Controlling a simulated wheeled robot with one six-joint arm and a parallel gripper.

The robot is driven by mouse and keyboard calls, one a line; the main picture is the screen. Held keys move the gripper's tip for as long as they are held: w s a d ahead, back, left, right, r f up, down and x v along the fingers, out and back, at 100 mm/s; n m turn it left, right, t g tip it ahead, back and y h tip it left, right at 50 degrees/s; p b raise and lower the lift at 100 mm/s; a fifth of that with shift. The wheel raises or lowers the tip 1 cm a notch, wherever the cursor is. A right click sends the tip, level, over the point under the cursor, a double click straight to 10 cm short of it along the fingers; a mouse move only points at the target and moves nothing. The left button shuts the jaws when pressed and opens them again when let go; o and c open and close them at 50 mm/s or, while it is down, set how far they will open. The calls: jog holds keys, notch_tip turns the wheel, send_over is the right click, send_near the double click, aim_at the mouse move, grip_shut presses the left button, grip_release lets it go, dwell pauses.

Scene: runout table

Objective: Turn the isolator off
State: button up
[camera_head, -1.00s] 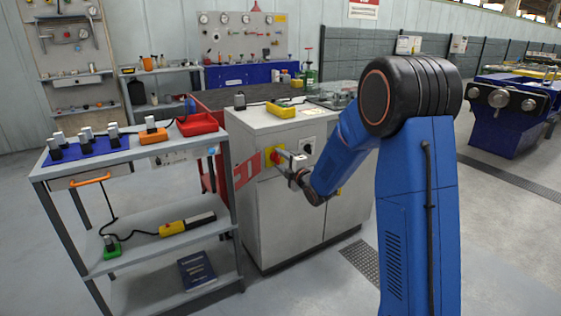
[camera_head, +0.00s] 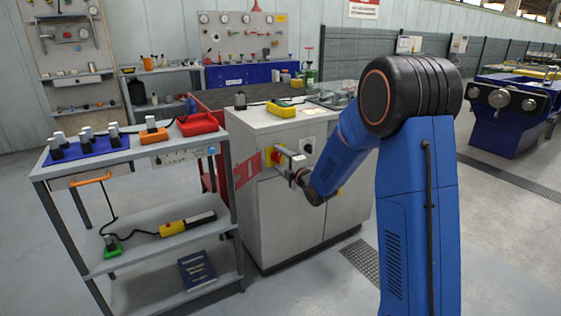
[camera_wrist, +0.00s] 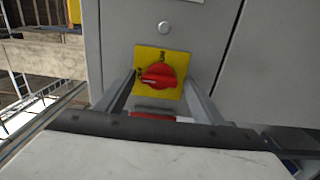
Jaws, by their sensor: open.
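The isolator is a red rotary knob (camera_wrist: 160,77) on a yellow square plate (camera_wrist: 146,54), on the grey front of a cabinet. In the wrist view its grip lies roughly sideways, slightly tilted, with small dark marks on the plate above and to the left. In the head view the isolator (camera_head: 276,155) is small and partly covered by my gripper. My gripper (camera_head: 284,154) is open in front of it. In the wrist view the fingers of my gripper (camera_wrist: 160,88) lie either side of the knob, with gaps visible. I cannot tell whether the fingertips touch the plate.
The cabinet (camera_head: 272,215) has a second dial (camera_head: 307,145) right of the isolator and a yellow box (camera_head: 280,109) on top. A trolley (camera_head: 150,259) with tools stands close to the left. Open floor lies right of my arm.

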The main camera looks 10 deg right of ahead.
jog(key=shift+s, duration=0.1)
jog(key=v, duration=1.7)
jog(key=shift+s+d+r, duration=0.1)
